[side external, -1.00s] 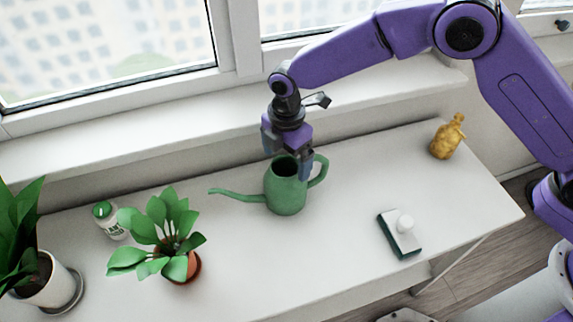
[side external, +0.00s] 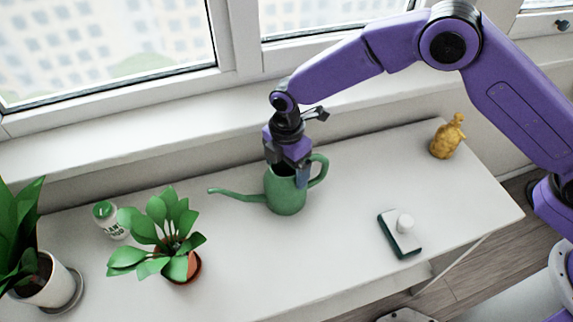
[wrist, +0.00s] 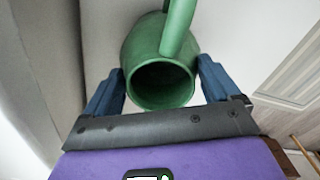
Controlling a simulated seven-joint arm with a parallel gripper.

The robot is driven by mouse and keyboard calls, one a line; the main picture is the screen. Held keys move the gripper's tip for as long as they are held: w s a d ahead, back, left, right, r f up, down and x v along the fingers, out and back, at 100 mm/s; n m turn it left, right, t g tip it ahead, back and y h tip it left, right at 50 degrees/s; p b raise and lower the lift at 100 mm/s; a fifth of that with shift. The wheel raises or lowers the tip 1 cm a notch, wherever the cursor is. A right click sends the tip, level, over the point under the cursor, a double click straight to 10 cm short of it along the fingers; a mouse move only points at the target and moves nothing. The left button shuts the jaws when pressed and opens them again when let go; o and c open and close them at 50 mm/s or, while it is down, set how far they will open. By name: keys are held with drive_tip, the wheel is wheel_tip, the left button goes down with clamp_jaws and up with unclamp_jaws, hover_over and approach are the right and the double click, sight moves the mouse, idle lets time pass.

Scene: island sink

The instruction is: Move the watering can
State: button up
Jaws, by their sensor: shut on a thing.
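The green watering can (side external: 285,195) stands upright on the white table, its spout pointing left and its handle to the right. My gripper (side external: 287,172) is down at the can's top rim. In the wrist view, the blue fingers of my gripper (wrist: 159,75) lie on opposite sides of the watering can (wrist: 160,85), shut on its upper body, with the round opening between them. The can's handle shows beyond the opening. The can appears to rest on the table.
A potted plant (side external: 170,235) and a white-green jar (side external: 108,220) stand to the left, with a larger plant (side external: 45,285) at the far left. A sponge-like block with a white knob (side external: 400,238) and a golden figurine (side external: 446,138) are to the right. The windowsill (side external: 130,135) runs behind.

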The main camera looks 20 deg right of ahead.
drive_tip(key=d, duration=2.2)
idle(0.5)
drive_tip(key=o, duration=0.9)
drive_tip(key=shift+o, duration=0.2)
drive_tip(key=shift+w, duration=0.1)
drive_tip(key=shift+r, duration=0.1)
wheel_tip(320, 180, up, 17)
drive_tip(key=shift+r, duration=0.1)
drive_tip(key=s+d+m, duration=0.3)
drive_tip(key=s, duration=0.6)
drive_tip(key=s+d+m, duration=0.4)
drive_tip(key=s, duration=0.6)
drive_tip(key=s+d+m, duration=0.3)
drive_tip(key=s+d, duration=0.1)
drive_tip(key=s, duration=0.5)
drive_tip(key=shift+s+d+r+m, duration=0.15)
drive_tip(key=shift+s+r+m, duration=0.25)
drive_tip(key=shift+r, duration=0.05)
